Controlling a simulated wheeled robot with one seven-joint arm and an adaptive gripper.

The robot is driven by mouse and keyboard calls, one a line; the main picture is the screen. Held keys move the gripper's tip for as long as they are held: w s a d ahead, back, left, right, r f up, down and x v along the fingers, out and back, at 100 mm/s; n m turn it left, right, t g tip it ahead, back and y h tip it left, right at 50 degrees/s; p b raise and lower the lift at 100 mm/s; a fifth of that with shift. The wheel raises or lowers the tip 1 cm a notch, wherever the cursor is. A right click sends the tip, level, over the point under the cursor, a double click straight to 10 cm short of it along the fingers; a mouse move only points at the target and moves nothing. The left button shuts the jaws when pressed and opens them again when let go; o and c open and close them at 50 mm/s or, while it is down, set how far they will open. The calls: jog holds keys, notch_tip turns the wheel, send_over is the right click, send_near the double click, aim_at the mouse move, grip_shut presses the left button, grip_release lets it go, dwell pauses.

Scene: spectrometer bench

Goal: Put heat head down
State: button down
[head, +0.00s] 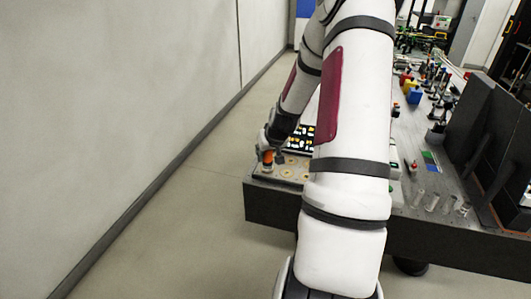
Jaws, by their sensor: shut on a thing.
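My gripper (272,149) is at the left end of the bench (340,217), low over its near left corner. It is shut on a small orange and dark piece, which I take to be the heat head (267,157). The piece is upright, just over or touching a light board with round holes (291,174). I cannot tell whether its lower end sits in a hole. My own arm hides the middle of the bench and part of the board.
A dark tray with white and yellow pieces (301,138) lies just behind the gripper. To the right stand several clear glass vessels (432,202), optical posts, a blue block (414,96) and tall dark panels (492,135). The floor at left, up to the wall, is clear.

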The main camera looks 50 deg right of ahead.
jog(key=c, duration=1.3)
grip_release()
jog(key=shift+f, duration=0.15)
jog(key=p+v, duration=0.2)
jog(key=v, duration=0.9)
jog(key=a+r+n, duration=0.2)
jog(key=a+r, duration=0.5)
jog(key=a, duration=0.3)
jog(key=a+r+n, duration=0.2)
jog(key=a+r, duration=0.5)
jog(key=a, duration=0.3)
jog(key=s+a+r+n+y, duration=0.1)
jog(key=s+a+r, duration=0.1)
jog(key=s+a, duration=0.3)
jog(key=s+a+r+y, duration=0.1)
jog(key=s+a+r, duration=0.1)
jog(key=s+a, duration=0.3)
jog(key=s+a+r+n+y, duration=0.1)
jog(key=s+a+r, duration=0.1)
jog(key=s+a, duration=0.3)
jog(key=shift+s+a+r+n, duration=0.2)
jog(key=shift+a+r+n, duration=0.1)
jog(key=shift+a, duration=0.25)
